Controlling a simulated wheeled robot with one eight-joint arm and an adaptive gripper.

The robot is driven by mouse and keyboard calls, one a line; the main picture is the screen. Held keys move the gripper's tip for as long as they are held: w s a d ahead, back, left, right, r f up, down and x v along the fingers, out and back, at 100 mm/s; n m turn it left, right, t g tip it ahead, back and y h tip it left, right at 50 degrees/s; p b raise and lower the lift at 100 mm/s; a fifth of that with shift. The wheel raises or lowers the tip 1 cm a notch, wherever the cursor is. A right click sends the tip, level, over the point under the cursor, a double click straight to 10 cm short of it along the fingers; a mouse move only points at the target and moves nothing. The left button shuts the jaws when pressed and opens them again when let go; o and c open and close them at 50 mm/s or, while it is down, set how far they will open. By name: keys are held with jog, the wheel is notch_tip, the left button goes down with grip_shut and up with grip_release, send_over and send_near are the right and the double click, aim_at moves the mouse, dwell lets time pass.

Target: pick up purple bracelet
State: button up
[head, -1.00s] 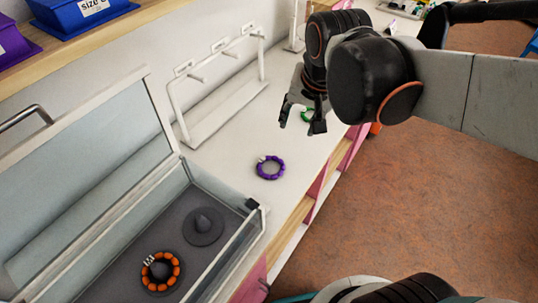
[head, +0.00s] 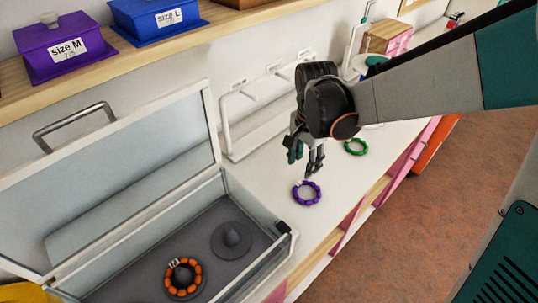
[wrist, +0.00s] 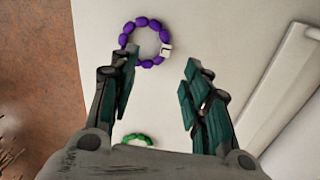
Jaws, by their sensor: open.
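The purple bracelet (head: 306,193) lies flat on the white counter (head: 262,176), just below my gripper in the head view. In the wrist view the purple bracelet (wrist: 157,62) is at the top centre, with a white tag bead on its right side. My gripper (head: 303,163) is open and empty above the counter. In the wrist view its fingers (wrist: 158,82) stand apart; the left fingertip overlaps the bracelet's lower left edge in the picture. I cannot tell the exact height above the bracelet.
A green bracelet (head: 356,147) lies farther back on the counter. An open glass-lidded case (head: 222,203) at the left holds an orange bracelet (head: 198,278) around one peg and an empty peg (head: 232,240). A white rack (head: 234,150) stands behind. Boxes sit on the shelf above.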

aim_at(300, 184)
jog(key=f+b, duration=0.1)
jog(key=f, duration=0.2)
jog(key=f+b, duration=0.1)
jog(key=f, duration=0.2)
jog(key=f+b, duration=0.1)
jog(key=f, duration=0.3)
jog(key=shift+w+f, duration=0.1)
jog(key=shift+w, duration=0.25)
grip_shut()
